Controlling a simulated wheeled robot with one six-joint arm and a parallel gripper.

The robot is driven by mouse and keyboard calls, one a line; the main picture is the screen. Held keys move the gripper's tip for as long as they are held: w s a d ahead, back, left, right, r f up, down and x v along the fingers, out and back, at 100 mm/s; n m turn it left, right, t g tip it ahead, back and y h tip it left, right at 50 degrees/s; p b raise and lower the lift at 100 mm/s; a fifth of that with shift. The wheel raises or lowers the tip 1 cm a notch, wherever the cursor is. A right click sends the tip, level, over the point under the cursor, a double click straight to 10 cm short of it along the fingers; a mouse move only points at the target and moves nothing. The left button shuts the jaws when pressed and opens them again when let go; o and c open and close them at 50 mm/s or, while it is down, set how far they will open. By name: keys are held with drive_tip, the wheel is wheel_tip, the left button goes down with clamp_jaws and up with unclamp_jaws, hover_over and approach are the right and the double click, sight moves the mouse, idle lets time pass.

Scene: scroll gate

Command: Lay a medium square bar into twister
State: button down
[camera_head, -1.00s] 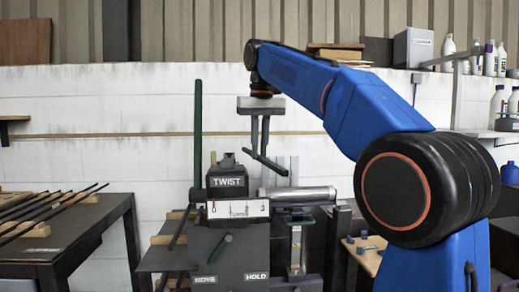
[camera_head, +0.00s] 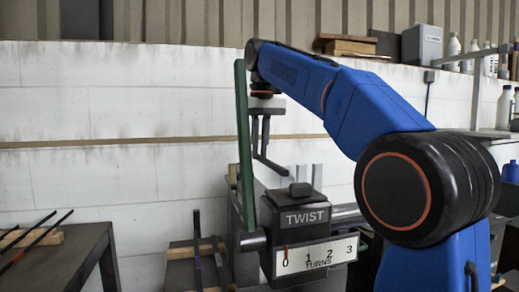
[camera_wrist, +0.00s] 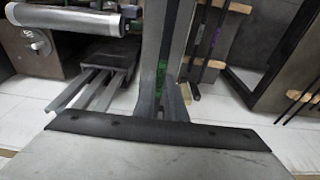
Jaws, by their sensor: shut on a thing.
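In the head view the twister is a dark box labelled TWIST (camera_head: 305,217) with a white TURNS scale (camera_head: 315,254). Its red pointer stands at 0. A long green lever (camera_head: 243,150) rises upright at its left. My gripper (camera_head: 260,152) hangs above and behind the box, pointing down, shut on a short-looking dark bar (camera_head: 271,166). The bar slants down to the right and is clear of the box. In the wrist view the gripper's grey fingers (camera_wrist: 162,70) fill the middle, and I cannot make out the bar between them. A metal cylinder (camera_wrist: 65,18) shows at upper left.
A dark table (camera_head: 65,262) at lower left carries several dark bars on a wooden rest (camera_head: 32,240). Bottles and boxes (camera_head: 422,45) line the shelf at the back right.

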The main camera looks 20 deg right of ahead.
drive_tip(key=shift+w+a+f, duration=0.1)
drive_tip(key=shift+w+f, duration=0.05)
drive_tip(key=shift+f, duration=3.55)
drive_tip(key=c, duration=1.7)
unclamp_jaws()
drive_tip(key=r, duration=0.4)
drive_tip(key=s+r, duration=0.1)
drive_tip(key=r, duration=0.3)
drive_tip(key=s+r, duration=0.1)
drive_tip(key=r, duration=0.2)
drive_tip(key=shift+r, duration=0.4)
